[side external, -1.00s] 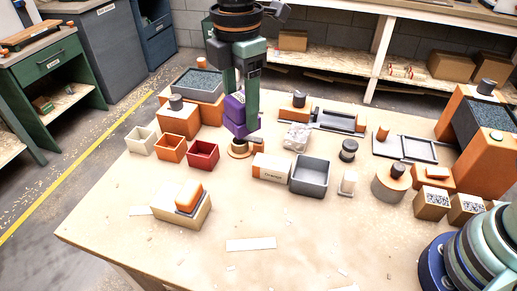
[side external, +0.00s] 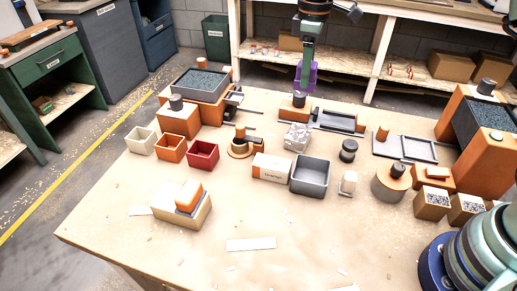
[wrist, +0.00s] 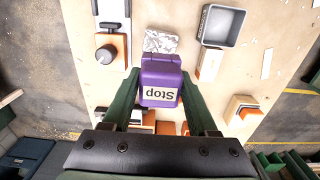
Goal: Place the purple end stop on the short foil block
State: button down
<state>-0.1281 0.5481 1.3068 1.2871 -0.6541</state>
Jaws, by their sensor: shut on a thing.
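My gripper (side external: 306,86) is shut on the purple end stop (side external: 314,75), which is partly hidden behind a green finger in the side view. In the wrist view, the purple end stop (wrist: 160,72) sits between the two fingers of my gripper (wrist: 160,90), with its "Stop" label facing the camera. The short foil block (side external: 297,136) is silver and crinkled and stands on the bench. In the side view, the end stop appears above it in the picture, with a gap between them. In the wrist view, the foil block (wrist: 160,41) shows just beyond the end stop.
A grey open bin (side external: 310,177) and a white-and-orange box (side external: 271,168) stand in front of the foil block. An orange block with a black knob (side external: 299,103) and a grey tray (side external: 337,120) lie behind it. The front of the bench is mostly clear.

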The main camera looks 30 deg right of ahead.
notch_tip(320, 180, down, 14)
jog(key=shift+r, duration=0.1)
dwell(0.4)
jog(key=shift+c, duration=0.9)
grip_release()
jog(key=shift+f, duration=0.2)
